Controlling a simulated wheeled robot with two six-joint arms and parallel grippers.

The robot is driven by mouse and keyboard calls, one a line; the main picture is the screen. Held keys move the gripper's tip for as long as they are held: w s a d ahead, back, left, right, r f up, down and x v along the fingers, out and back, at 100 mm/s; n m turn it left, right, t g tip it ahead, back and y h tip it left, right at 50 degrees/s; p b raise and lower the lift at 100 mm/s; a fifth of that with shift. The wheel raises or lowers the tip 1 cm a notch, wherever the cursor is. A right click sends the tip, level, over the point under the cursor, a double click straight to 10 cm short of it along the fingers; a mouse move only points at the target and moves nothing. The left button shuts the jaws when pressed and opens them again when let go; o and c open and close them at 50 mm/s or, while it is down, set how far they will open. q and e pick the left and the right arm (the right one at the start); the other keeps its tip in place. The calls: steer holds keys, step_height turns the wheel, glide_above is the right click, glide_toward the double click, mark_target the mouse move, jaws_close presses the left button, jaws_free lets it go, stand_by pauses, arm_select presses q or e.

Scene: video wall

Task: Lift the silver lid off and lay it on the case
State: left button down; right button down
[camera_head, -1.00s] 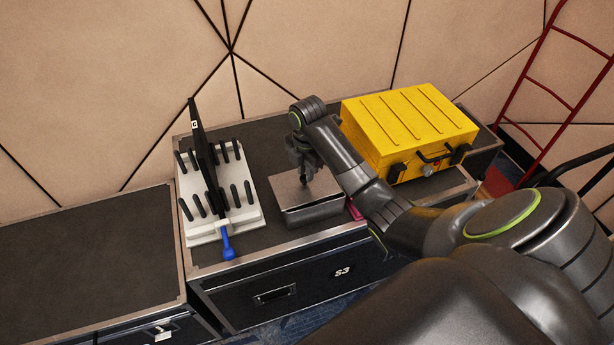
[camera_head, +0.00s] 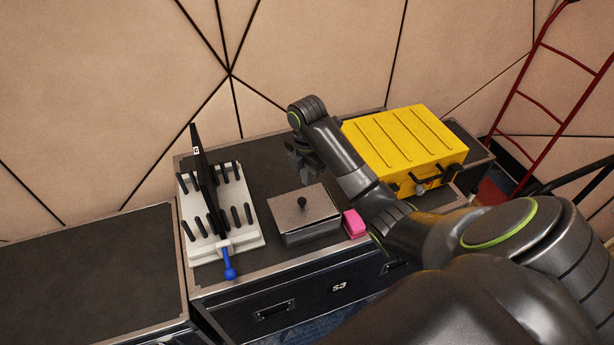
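The silver lid (camera_head: 318,202) sits on a small silver box (camera_head: 311,233) near the front edge of the case (camera_head: 270,184). A dark round knob (camera_head: 301,202) stands on the lid. My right gripper (camera_head: 306,177) is above and behind the lid, apart from the knob. Its fingers are small and dark here, and I cannot tell how far apart they are. Nothing shows held in it. My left gripper is not in view.
A pink block (camera_head: 354,223) lies right of the silver box. A yellow case (camera_head: 405,140) stands behind it on the right. A white rack (camera_head: 243,215) with black pegs, a dark panel and a blue-handled tool (camera_head: 229,263) is on the left. Another case top (camera_head: 90,265) at far left is bare.

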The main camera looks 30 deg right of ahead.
steer(key=c, duration=2.1)
jaws_free()
steer(key=o, duration=1.7)
steer(key=shift+c, duration=0.2)
steer(key=shift+r, duration=0.15)
